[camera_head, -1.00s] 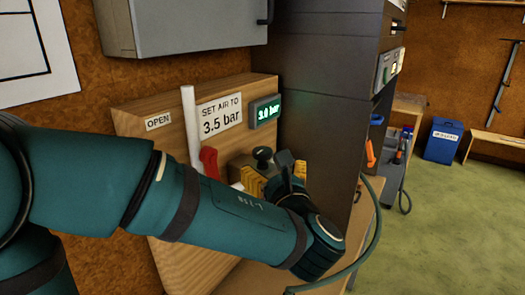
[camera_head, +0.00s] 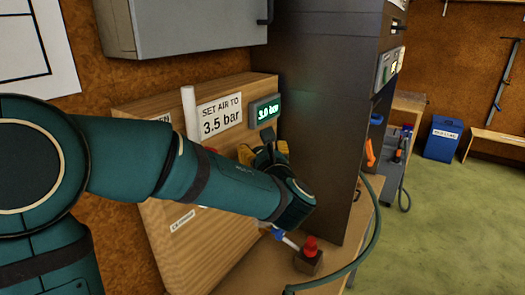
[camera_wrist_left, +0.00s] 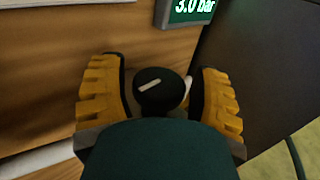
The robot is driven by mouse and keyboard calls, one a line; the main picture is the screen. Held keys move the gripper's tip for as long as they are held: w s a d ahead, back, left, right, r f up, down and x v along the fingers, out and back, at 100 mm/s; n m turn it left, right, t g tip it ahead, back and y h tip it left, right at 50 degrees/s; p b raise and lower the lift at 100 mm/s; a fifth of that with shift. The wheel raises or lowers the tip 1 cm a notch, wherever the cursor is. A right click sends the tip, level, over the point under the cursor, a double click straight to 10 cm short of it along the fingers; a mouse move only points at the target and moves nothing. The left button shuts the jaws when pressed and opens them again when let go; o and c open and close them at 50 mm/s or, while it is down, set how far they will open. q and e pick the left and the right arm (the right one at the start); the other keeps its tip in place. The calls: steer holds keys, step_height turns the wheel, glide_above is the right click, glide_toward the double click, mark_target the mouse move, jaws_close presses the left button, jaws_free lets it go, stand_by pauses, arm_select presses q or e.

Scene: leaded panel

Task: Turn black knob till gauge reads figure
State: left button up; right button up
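The black knob (camera_wrist_left: 152,88), with a white mark on its face, sits between the yellow fingers of my left gripper (camera_wrist_left: 160,72) in the left wrist view. The fingers stand apart on either side of it, with a gap visible at the left finger. In the head view my left gripper (camera_head: 264,150) is at the wooden panel (camera_head: 190,245), below the gauge, and I cannot make out the knob there. The green gauge (camera_head: 265,111) reads 3.0 bar, also in the wrist view (camera_wrist_left: 190,8). The sign (camera_head: 219,116) says SET AIR TO 3.5 bar. My right gripper is out of view.
A white pipe (camera_head: 189,112) stands left of the sign. A grey cabinet (camera_head: 185,25) hangs above, and a tall dark cabinet (camera_head: 325,120) stands right of the panel. A red-topped fitting (camera_head: 310,250) and a green hose (camera_head: 372,240) are at the lower right.

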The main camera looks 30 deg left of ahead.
arm_select(q)
steer(key=c, duration=0.7)
steer(key=shift+o, duration=0.2)
steer(key=shift+a+m+t+h+b, duration=0.1)
steer(key=shift+m+t+h+b, duration=0.3)
steer(key=shift+h+b, duration=0.15)
steer(key=m+t+h+b, duration=0.2)
steer(key=h+b, duration=0.2)
steer(key=shift+f+m, duration=0.15)
steer(key=shift+m, duration=0.25)
steer(key=shift+m+t+h+b, duration=0.3)
steer(key=shift+m+h+b, duration=0.3)
steer(key=shift+h+b, duration=0.25)
steer(key=shift+r, duration=0.2)
steer(key=o, duration=1.2)
steer(key=shift+c, duration=0.2)
